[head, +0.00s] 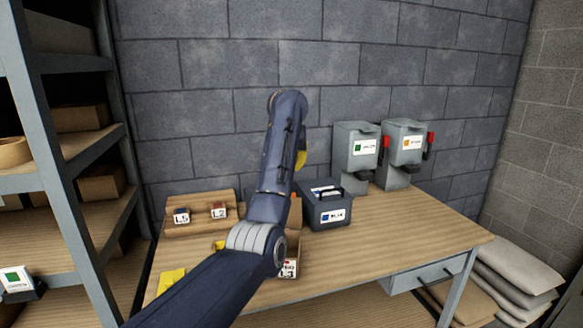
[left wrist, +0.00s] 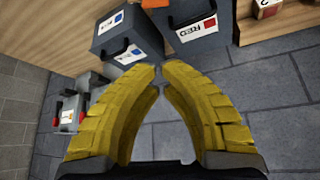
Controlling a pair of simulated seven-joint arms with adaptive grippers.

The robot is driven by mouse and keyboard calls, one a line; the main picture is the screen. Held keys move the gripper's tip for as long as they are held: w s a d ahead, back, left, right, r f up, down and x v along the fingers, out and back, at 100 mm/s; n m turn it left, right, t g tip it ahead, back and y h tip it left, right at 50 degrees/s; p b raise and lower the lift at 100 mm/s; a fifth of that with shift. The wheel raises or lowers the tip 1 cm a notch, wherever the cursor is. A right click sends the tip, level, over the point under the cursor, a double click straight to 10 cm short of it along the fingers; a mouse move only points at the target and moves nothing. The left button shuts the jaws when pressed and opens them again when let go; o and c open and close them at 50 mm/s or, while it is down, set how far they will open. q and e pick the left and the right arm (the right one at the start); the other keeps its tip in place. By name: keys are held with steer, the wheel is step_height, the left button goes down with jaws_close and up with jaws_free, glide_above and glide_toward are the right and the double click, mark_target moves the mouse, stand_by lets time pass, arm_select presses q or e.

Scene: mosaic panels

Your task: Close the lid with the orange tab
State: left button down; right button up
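A small orange patch (left wrist: 148,12) shows at the top edge of the left wrist view, between two grey boxes. It may be the orange tab, but the lid itself cannot be made out. The grey box with a RED label (left wrist: 190,54) is beyond my fingertips. In the head view my arm hides most of that area. My left gripper (left wrist: 158,70) has its yellow fingertips together, with nothing visible between them. In the head view only a bit of yellow finger (head: 302,158) shows behind my arm. My right gripper is not in view.
A grey box with a blue label (head: 328,217) stands on the wooden bench (head: 420,225), right of my arm. Two grey dispensers (head: 352,138) with red knobs stand against the wall. Labelled blocks sit on a wooden rack (head: 193,230). A shelf unit (head: 75,220) stands left. The bench's right end is clear.

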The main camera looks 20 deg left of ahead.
arm_select(q)
step_height(320, 180, down, 8)
steer(key=shift+w+r, duration=0.15)
steer(key=shift+r, duration=0.05)
stand_by(0.8)
steer(key=shift+d, duration=0.1)
stand_by(0.4)
